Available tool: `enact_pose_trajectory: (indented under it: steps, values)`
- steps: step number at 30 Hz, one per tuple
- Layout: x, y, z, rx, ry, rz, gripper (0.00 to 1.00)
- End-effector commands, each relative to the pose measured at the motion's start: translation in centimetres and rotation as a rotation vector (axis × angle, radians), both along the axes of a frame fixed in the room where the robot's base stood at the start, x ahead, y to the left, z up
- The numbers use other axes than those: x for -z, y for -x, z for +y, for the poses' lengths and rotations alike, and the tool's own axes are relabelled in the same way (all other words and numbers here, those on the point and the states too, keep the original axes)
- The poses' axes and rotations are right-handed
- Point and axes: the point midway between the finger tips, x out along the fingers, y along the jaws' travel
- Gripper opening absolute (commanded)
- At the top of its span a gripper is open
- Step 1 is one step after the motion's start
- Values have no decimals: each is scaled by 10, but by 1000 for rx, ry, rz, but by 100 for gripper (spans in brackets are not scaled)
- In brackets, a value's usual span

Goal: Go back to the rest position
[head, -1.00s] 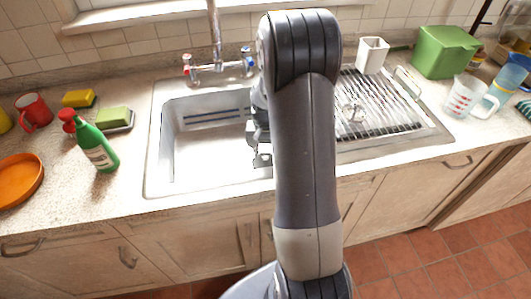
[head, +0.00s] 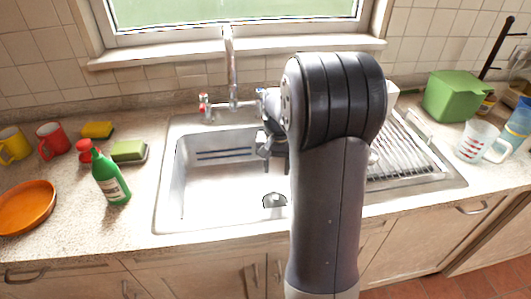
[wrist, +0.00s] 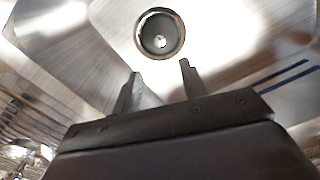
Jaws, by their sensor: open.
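My gripper (wrist: 160,82) is open and empty in the wrist view, its two fingers apart above the sink basin. The round drain (wrist: 160,34) lies beyond the fingertips. In the head view my gripper (head: 266,151) is small and partly hidden behind my arm, over the right part of the sink (head: 200,205). My arm stands upright in front of the sink and hides part of the drainboard.
A green bottle (head: 110,180), an orange plate (head: 27,207), mugs and sponges stand on the left counter. The tap (head: 232,75) rises behind the basin. A dish rack (head: 405,155), green bin (head: 452,97) and measuring cup (head: 476,141) are at right.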

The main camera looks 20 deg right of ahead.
Motion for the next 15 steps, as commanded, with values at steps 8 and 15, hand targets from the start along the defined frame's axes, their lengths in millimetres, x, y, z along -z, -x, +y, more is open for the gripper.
enact_pose_trajectory:
  steps: [8, 15]
  values:
    - [32, 1, 0, 0, -2, 5, 41]
    - [80, 1, 0, 0, -2, 6, 41]
